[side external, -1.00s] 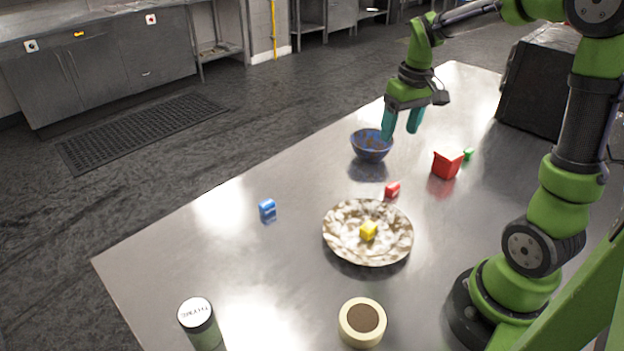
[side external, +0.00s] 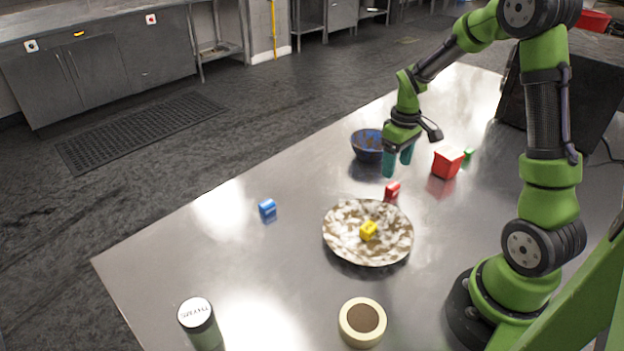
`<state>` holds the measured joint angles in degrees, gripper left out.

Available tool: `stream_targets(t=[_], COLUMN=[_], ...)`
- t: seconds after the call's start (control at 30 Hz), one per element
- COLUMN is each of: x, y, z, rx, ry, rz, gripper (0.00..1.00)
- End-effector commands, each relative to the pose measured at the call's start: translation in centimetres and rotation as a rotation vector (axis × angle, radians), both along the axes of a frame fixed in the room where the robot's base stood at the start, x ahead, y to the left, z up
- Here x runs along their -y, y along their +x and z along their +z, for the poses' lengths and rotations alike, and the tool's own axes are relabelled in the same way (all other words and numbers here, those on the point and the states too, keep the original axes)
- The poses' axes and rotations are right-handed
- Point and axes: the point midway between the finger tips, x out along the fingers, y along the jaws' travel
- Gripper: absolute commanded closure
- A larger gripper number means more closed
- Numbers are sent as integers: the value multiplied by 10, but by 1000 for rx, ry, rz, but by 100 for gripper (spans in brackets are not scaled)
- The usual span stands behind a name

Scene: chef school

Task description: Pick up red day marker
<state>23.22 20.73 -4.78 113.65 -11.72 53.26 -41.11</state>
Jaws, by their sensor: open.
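The red day marker (side external: 392,190) is a small red block on the steel table, just behind the speckled plate. My gripper (side external: 397,164), with teal fingers, is open and empty. It points down and hangs a little above the red marker, close to it in the picture. I cannot tell the exact gap. A blue block (side external: 267,208) lies on the table to the left. A yellow block (side external: 368,230) sits on the brown and white plate (side external: 340,242). A small green block (side external: 469,154) lies at the right.
A blue bowl (side external: 366,146) stands just behind and left of my gripper. A red square container (side external: 447,163) stands to its right. A tape roll (side external: 362,322) and a lidded jar (side external: 200,322) are at the front. A dark box (side external: 580,100) stands at the back right.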

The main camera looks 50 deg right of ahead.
Motion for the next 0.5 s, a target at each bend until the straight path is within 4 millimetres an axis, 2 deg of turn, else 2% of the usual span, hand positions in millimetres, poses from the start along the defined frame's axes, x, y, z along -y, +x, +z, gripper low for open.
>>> stream_targets(t=[0.17,0.4,0.5], x=[-4,-9,-8], y=[-4,-8,-8], z=[-15,-49,-54], rx=[-5,-3,-1], ry=[2,2,1], rz=[2,1,0], gripper=[32,32,32])
